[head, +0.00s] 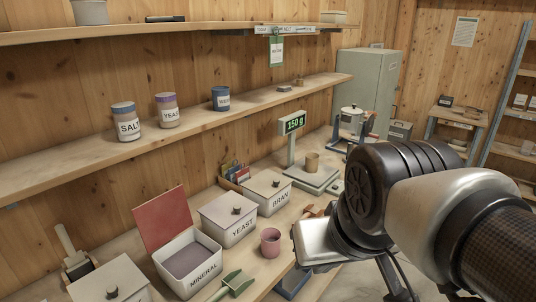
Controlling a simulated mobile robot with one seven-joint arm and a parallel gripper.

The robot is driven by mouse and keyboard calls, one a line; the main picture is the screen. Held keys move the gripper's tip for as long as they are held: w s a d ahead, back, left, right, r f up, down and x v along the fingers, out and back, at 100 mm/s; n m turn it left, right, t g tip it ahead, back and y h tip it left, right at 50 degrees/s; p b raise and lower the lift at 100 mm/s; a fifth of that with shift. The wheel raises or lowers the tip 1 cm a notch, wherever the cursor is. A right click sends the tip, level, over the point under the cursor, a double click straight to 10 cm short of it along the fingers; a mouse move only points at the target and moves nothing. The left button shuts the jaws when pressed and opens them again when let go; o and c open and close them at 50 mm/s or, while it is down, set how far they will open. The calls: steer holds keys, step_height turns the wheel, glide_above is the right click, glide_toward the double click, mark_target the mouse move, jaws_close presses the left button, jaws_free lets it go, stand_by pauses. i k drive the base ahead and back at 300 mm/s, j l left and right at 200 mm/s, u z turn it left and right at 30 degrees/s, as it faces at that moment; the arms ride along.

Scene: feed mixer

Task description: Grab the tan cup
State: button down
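The tan cup (312,161) stands upright on the plate of a scale (315,180) towards the back of the bench. The scale's raised display (293,123) reads 150 g. My arm comes in from the right, and the pale body of my gripper (316,243) is over the front edge of the bench, nearer than the scale and well apart from the cup. Its fingers cannot be made out, so I cannot tell whether they are open or shut. A pink cup (270,242) stands on the bench to the left of my gripper.
White bins labelled MINERAL (201,282), YEAST (240,231) and BRAN (277,200) line the bench; the mineral bin's red lid (162,217) is raised. A green scoop (233,285) lies in front. A pot (351,117) stands beyond the scale. A shelf (190,128) runs above.

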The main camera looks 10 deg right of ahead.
mark_target(312, 159)
steer(key=z, duration=0.45)
steer(key=i+l+u, duration=0.1)
steer(key=u, duration=0.3)
steer(key=i+l+u, duration=0.15)
steer(key=u, duration=0.25)
steer(key=i+l+u, duration=0.1)
steer(key=u, duration=0.35)
steer(key=i+l+u, duration=0.2)
steer(key=l, duration=0.4)
steer(key=l+u, duration=0.2)
steer(key=l, duration=0.4)
steer(key=i+l, duration=0.1)
steer(key=l, duration=0.85)
steer(key=i+l+u, duration=0.15)
steer(key=l, duration=1.8)
